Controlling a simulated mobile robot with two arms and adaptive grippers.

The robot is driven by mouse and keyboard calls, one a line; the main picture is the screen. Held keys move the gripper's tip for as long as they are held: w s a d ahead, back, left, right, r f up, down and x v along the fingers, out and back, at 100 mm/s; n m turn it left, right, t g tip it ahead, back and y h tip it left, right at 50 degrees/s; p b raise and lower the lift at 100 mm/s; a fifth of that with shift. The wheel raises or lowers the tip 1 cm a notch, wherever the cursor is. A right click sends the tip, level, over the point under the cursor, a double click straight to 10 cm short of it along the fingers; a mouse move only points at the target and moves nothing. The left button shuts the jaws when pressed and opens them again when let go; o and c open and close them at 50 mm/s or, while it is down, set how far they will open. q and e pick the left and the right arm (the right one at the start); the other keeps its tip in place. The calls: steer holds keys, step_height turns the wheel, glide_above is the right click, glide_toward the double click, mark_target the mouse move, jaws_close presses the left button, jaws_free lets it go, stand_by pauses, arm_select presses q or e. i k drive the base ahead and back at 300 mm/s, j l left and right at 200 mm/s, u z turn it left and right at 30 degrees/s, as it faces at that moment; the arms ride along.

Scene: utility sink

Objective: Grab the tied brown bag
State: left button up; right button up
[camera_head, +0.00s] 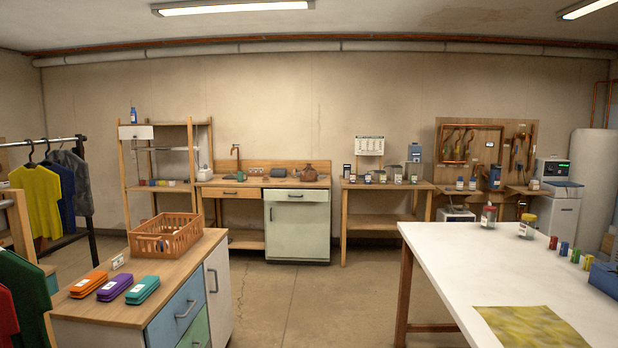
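A small brown bag (309,174), gathered at the top, sits on the right part of the wooden sink counter (262,183) against the back wall. It is far off and small, so the tie itself is hard to make out. The light green cabinet (297,226) stands directly below it. Neither of my grippers is in view.
An open floor (285,295) lies between the drawer cabinet (130,310) with an orange basket (165,236) at left and the white-topped table (500,262) at right. A clothes rack (92,225) stands far left. A workbench (390,185) with jars is right of the sink.

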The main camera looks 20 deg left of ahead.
mark_target(308, 174)
steer(key=i+j+u, duration=0.15)
steer(key=i+j, duration=0.2)
steer(key=i+j+u, duration=0.1)
steer(key=i+j, duration=0.25)
steer(key=i, duration=0.2)
steer(key=i+j+u, duration=0.15)
steer(key=i, duration=0.35)
steer(key=i+j+z, duration=0.2)
steer(key=i, duration=1.45)
steer(key=i+u, duration=0.1)
steer(key=i, duration=0.7)
steer(key=i+l+u, duration=0.1)
steer(key=i, duration=0.75)
steer(key=i+j+z, duration=0.2)
steer(key=i, duration=1.4)
steer(key=l, duration=0.1)
